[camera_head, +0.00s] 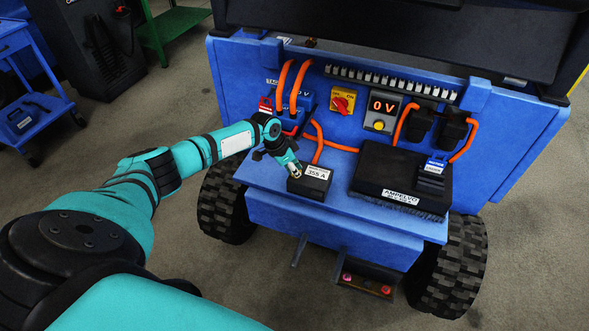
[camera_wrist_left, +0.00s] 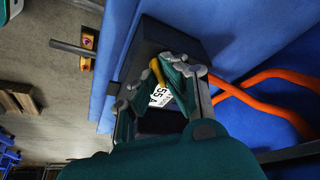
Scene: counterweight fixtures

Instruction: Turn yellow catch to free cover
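The yellow catch (camera_wrist_left: 157,71) shows in the left wrist view as a small bar on a black box, between my left fingers. The black box (camera_head: 309,185) carries a white "355 A" label and sits on the blue shelf of the cart; it also shows in the left wrist view (camera_wrist_left: 155,38). My left gripper (camera_head: 293,169) is over the back left part of this box. In the left wrist view, its fingers (camera_wrist_left: 160,85) stand apart, with the label visible between them. I cannot tell whether a finger touches the catch. My right gripper is not in view.
Orange cables (camera_head: 320,140) run behind the box. A larger black unit (camera_head: 400,178) with a brush-like edge stands to its right. Free shelf lies before the box.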

